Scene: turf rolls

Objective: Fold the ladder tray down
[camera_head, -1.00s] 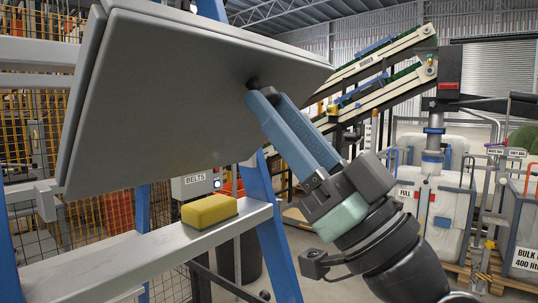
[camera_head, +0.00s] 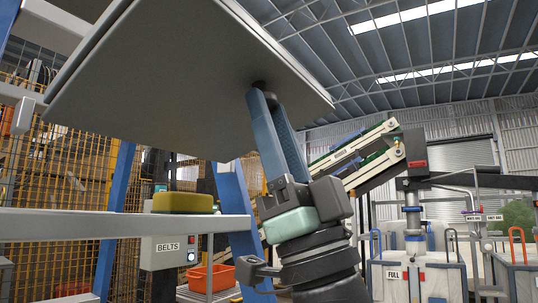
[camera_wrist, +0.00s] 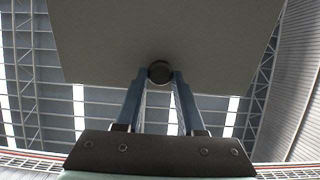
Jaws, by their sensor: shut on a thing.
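The ladder tray (camera_head: 185,90) is a large grey panel at the upper left of the head view, tilted, its underside facing me. It fills the upper middle of the wrist view (camera_wrist: 110,40). A dark round knob (camera_wrist: 160,72) sticks out from its underside. My gripper (camera_head: 262,98) is shut on this knob, with its blue fingers on either side of it in the wrist view. The blue ladder frame (camera_head: 232,190) stands below and behind the tray. The tray's upper face is hidden.
A yellow sponge-like block (camera_head: 182,202) lies on the ladder's grey step (camera_head: 120,223), below the tray. A control box marked BELTS (camera_head: 165,252) and an orange bin (camera_head: 210,278) stand behind. Bulk bags (camera_head: 405,275) and conveyors (camera_head: 355,155) are at the right.

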